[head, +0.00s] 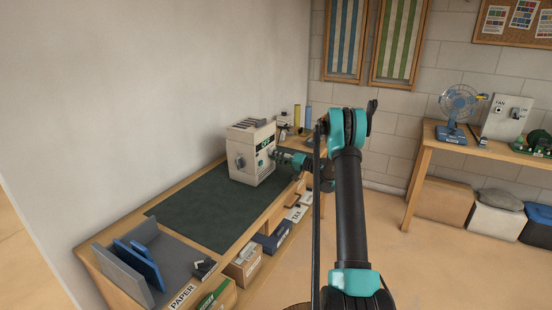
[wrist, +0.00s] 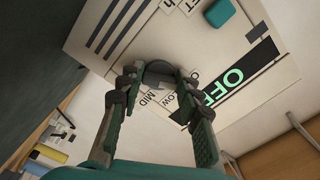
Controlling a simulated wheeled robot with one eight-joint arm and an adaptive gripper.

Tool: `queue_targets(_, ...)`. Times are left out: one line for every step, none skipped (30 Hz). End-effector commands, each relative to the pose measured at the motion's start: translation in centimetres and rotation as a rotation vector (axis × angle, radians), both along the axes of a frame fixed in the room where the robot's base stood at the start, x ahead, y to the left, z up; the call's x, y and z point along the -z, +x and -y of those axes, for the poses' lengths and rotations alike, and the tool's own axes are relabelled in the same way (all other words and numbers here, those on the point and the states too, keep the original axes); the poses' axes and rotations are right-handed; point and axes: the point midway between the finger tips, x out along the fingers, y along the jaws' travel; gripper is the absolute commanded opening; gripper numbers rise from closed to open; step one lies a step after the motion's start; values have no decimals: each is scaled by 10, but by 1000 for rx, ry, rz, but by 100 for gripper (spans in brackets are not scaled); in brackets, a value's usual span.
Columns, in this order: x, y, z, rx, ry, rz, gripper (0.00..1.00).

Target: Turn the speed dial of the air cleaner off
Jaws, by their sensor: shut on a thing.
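The air cleaner (head: 245,140) is a pale boxy unit with top slots, standing on the dark mat (head: 205,208) of the bench. Its front panel (wrist: 120,40) fills the upper wrist view, with a dark strip reading OFF (wrist: 227,84) in green letters. The round grey speed dial (wrist: 158,68) sits beside the printed MID and LOW marks; its pointer is largely hidden. My gripper (wrist: 157,82) has its two fingers on either side of the dial, shut on it. In the head view my gripper (head: 278,156) is against the right-hand face of the air cleaner.
A tray with blue and grey upright panels (head: 140,262) stands at the bench's near end. Bottles (head: 302,117) stand behind the air cleaner. Boxes sit on the shelf below. A second table with a blue fan (head: 460,108) is at right, with open floor between.

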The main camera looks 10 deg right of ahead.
Motion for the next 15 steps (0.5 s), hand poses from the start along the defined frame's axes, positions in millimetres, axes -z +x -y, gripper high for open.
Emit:
queue_targets(1,-1,0,-2,-4,0,5)
queue_targets(1,-1,0,-2,-4,0,5)
queue_targets(1,-1,0,-2,-4,0,5)
queue_targets(1,-1,0,-2,-4,0,5)
queue_targets(1,-1,0,-2,-4,0,5)
queue_targets(1,-1,0,-2,-4,0,5)
queue_targets(1,-1,0,-2,-4,0,5)
queue_targets(1,-1,0,-2,-4,0,5)
queue_targets(1,-1,0,-2,-4,0,35)
queue_targets(1,-1,0,-2,-4,0,39)
queue_targets(1,-1,0,-1,-3,0,43)
queue_targets(1,-1,0,-1,-3,-1,48)
queue_targets(1,-1,0,-1,-3,-1,51)
queue_targets(1,-1,0,-1,-2,0,55)
queue_targets(1,-1,0,-1,-2,0,55)
